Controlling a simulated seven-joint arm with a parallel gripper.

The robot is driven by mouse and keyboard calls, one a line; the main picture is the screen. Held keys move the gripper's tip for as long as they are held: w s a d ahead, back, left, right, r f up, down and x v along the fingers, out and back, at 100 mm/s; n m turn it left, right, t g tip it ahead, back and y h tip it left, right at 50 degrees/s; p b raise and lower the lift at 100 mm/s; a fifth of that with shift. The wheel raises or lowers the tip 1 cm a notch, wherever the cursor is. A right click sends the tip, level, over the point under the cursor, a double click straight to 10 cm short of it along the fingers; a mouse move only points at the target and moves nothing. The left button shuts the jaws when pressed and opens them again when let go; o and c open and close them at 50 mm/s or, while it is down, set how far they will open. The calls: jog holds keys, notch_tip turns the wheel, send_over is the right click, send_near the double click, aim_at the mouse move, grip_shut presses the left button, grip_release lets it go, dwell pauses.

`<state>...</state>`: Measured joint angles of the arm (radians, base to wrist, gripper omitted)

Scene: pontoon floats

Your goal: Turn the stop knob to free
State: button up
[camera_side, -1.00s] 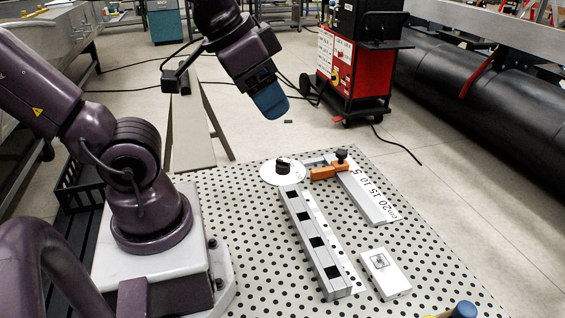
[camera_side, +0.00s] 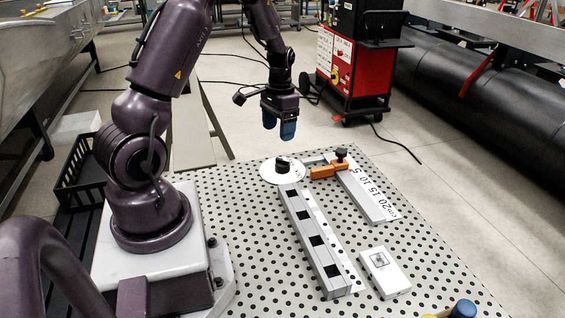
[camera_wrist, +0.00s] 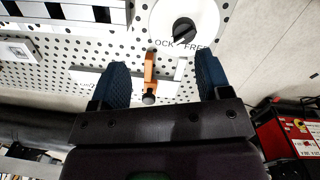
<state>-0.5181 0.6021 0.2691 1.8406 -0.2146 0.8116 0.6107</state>
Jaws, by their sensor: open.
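The stop knob (camera_side: 283,167) is a black knob on a round white dial (camera_side: 268,175), at the far end of a grey rail (camera_side: 318,250). In the wrist view the knob (camera_wrist: 184,31) is near the top, with "FREE" and a partly hidden or cropped "LOCK" printed on the dial below it. I cannot tell for certain which word the knob points to. My gripper (camera_side: 279,124) points down, open and empty, above and beyond the dial in the side view. Its blue fingers are apart in the wrist view (camera_wrist: 162,78), and the knob is not between them.
An orange clamp piece (camera_side: 323,172) with a black knob sits beside the dial, on a numbered scale bar (camera_side: 366,195). A white box (camera_side: 384,272) lies on the perforated table (camera_side: 240,215). A blue and yellow object (camera_side: 462,309) is at the front edge.

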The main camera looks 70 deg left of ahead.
aim_at(282, 159)
jog(key=w+a+f+m, duration=0.1)
jog(key=w+a+m, duration=0.1)
jog(key=a+m, duration=0.15)
jog(key=shift+t+y, duration=0.3)
jog(key=shift+y, duration=0.1)
jog(key=f, duration=1.3)
jog(key=shift+w+a, duration=0.2)
jog(key=c, duration=0.9)
